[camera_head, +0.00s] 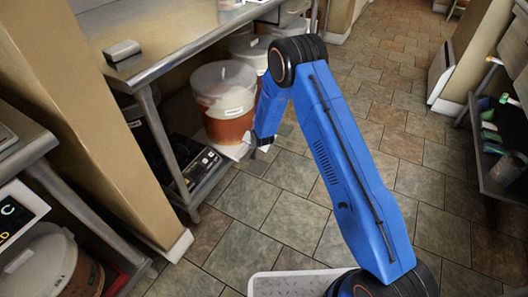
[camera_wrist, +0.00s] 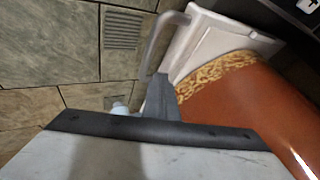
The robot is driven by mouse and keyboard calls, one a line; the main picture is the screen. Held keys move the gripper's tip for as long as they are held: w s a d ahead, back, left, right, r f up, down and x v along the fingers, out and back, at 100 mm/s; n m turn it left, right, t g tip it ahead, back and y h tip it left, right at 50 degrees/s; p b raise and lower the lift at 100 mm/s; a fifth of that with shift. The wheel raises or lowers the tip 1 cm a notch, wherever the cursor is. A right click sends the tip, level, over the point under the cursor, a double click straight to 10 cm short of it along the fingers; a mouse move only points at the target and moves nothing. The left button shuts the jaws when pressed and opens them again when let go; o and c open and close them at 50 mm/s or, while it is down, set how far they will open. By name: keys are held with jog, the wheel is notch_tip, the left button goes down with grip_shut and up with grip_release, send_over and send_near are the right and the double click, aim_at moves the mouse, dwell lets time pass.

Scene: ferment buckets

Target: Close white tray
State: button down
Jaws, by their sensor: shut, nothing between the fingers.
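My gripper (camera_head: 250,149) is low at the end of the blue arm, in front of the orange-filled bucket (camera_head: 225,112). It is shut and holds nothing. In the wrist view its dark finger (camera_wrist: 160,102) points at a pale, white piece with raised edges (camera_wrist: 218,38) and a grey bar beside it. I cannot tell whether this piece is the white tray or part of the bucket, nor whether the finger touches it. A white ribbed surface (camera_head: 290,285) shows at the bottom of the head view beside my arm's foot; I cannot tell what it belongs to.
A metal table (camera_head: 165,62) stands over the bucket, with a dark device (camera_head: 198,165) on its low shelf. Another pale bucket (camera_head: 250,47) is behind. A lidded container (camera_head: 38,265) is at lower left. A shelf unit (camera_head: 495,165) stands right. The tiled floor between is clear.

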aim_at(241, 142)
jog(key=w+a, duration=0.2)
jog(key=a, duration=0.3)
jog(key=shift+w, duration=0.4)
jog(key=shift+w+a+r, duration=0.1)
jog(key=shift+w, duration=0.05)
